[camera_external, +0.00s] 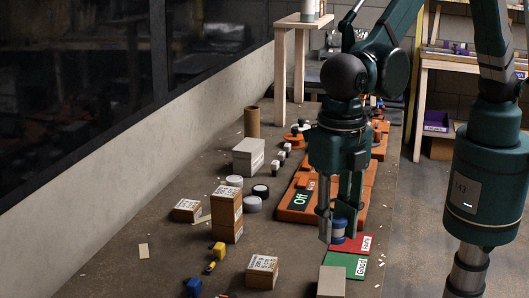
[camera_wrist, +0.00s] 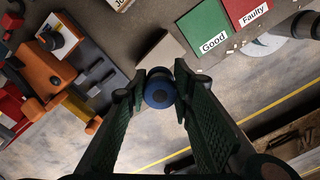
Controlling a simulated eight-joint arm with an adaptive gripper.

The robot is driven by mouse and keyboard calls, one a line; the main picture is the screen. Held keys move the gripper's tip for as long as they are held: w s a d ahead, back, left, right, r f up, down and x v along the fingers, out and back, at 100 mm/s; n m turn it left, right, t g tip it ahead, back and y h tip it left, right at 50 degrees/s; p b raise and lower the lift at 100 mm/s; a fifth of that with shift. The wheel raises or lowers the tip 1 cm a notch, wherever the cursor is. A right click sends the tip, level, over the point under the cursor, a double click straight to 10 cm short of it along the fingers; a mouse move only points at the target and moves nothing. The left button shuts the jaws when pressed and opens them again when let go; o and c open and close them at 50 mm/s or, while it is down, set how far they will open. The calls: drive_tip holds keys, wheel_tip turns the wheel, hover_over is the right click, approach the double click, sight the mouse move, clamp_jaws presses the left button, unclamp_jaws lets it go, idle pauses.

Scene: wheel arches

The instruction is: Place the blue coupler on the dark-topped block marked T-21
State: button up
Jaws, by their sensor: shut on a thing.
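The blue coupler (camera_external: 338,226) is a short blue cylinder held between the fingertips of my gripper (camera_external: 338,236). In the wrist view the coupler (camera_wrist: 159,91) shows end-on as a blue disc with a dark centre, with a finger of my gripper (camera_wrist: 161,86) on each side. It appears to be above the table near the red and green cards. A plain grey block (camera_external: 331,282) stands at the front edge of the external view; a pale block (camera_wrist: 165,53) shows beyond the coupler in the wrist view. No T-21 mark is readable on any block.
The green "Good" card (camera_external: 344,265) and red "Faulty" card (camera_external: 350,244) lie close by. An orange fixture with an "Off" label (camera_external: 298,200) stands behind. Labelled wooden blocks (camera_external: 262,271) and a taller stack (camera_external: 227,214) stand left. Small yellow (camera_external: 218,249) and blue (camera_external: 193,287) pieces lie around.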

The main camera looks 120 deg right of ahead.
hover_over(331, 279)
drive_tip(key=shift+f, duration=3.1)
drive_tip(key=shift+f, duration=1.9)
drive_tip(key=shift+f+b, duration=0.15)
drive_tip(key=shift+b, duration=0.15)
drive_tip(key=o, duration=0.8)
drive_tip(key=shift+c, duration=0.2)
drive_tip(key=shift+r, duration=0.2)
wheel_tip(331, 279, up, 12)
drive_tip(key=shift+p, duration=0.35)
